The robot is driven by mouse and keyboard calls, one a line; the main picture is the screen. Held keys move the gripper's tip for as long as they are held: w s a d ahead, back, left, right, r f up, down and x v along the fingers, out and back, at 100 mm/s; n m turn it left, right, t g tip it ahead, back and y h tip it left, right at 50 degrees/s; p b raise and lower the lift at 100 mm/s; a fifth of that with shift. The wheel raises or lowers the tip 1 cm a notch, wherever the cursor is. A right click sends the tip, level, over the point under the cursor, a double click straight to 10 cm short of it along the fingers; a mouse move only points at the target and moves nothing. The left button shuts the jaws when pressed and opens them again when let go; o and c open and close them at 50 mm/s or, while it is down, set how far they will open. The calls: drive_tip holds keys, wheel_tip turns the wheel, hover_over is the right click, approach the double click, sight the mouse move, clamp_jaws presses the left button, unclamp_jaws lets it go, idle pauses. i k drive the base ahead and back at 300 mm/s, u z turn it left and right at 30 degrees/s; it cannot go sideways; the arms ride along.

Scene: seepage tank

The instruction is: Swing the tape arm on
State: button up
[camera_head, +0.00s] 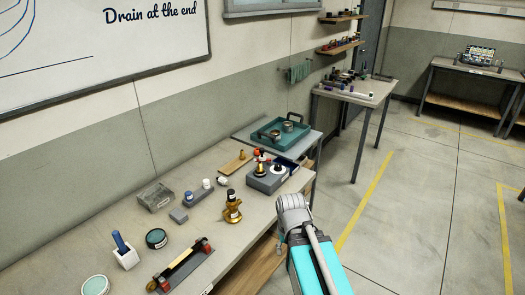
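No part labelled as a tape arm can be made out. A long low device (184,266) lies at the front of the bench, with a dark base, a pale bar and red end pieces; I cannot tell whether it is the tape arm. A grey box (268,179) with knobs on top stands farther back, and a brass fitting (232,208) stands in front of it. My teal and grey arm rises at the lower middle, to the right of the bench edge. My gripper's fingers do not show.
The bench (105,251) also bears a white holder (126,256) with a blue handle, round green-topped tins (156,238), a grey block (155,197) and a teal tray (268,142). Another table (370,89) stands behind. Floor at right is open.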

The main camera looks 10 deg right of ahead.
sight(262, 159)
drive_tip(key=u, duration=0.05)
drive_tip(key=i, duration=0.9)
drive_tip(key=z, duration=0.05)
